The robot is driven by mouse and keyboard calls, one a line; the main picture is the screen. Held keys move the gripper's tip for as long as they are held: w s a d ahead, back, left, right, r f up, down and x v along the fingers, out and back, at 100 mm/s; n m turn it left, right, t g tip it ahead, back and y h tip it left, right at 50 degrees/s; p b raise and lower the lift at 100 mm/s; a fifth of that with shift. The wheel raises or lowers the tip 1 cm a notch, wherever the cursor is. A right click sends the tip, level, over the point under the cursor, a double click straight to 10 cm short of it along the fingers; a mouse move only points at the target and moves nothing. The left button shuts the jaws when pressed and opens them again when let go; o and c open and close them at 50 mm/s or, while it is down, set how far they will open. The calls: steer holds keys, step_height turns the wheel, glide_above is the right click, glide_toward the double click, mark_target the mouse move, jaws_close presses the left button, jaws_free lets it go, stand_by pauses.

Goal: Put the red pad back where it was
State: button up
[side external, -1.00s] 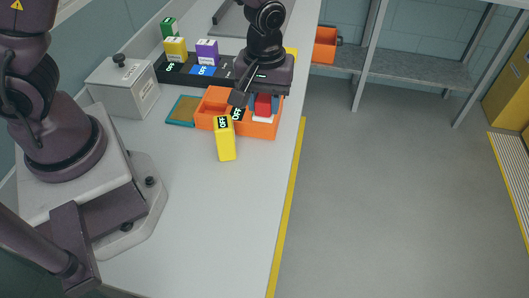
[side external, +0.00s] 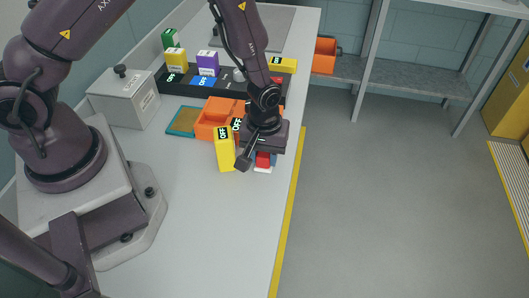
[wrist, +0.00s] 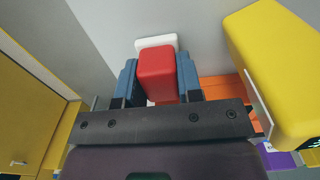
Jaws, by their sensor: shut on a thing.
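The red pad (side external: 263,159) has a white part at its far end. My gripper (side external: 262,163) is shut on it, just in front of the orange bin (side external: 206,124) and near the counter's yellow front edge. In the wrist view the red pad (wrist: 157,72) sits between the two blue fingers of my gripper (wrist: 158,86), with its white end beyond the fingertips. I cannot tell whether the pad touches the counter. My wrist hides part of the bin and of the black strip (side external: 178,84) behind it.
A yellow block (side external: 225,154) marked OFF leans by the bin, close left of my gripper. Green (side external: 170,39), yellow (side external: 176,57) and purple (side external: 207,64) blocks stand along the strip. Another yellow block (side external: 283,65) lies at the back.

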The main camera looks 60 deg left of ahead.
steer(key=shift+f, duration=0.1)
steer(key=o, duration=0.8)
steer(key=shift+o, duration=0.2)
steer(key=s+a+r+m+t, duration=0.1)
steer(key=s+r+m, duration=0.1)
steer(key=r, duration=1.1)
steer(key=s+a+r+m+t, duration=0.1)
steer(key=s+a+r+m, duration=0.1)
steer(key=r, duration=1)
steer(key=s+a+r+m+t, duration=0.3)
steer(key=s+r+m, duration=0.2)
steer(key=s+r, duration=0.4)
steer(key=shift+s+t, duration=0.3)
steer(key=shift+s, duration=0.5)
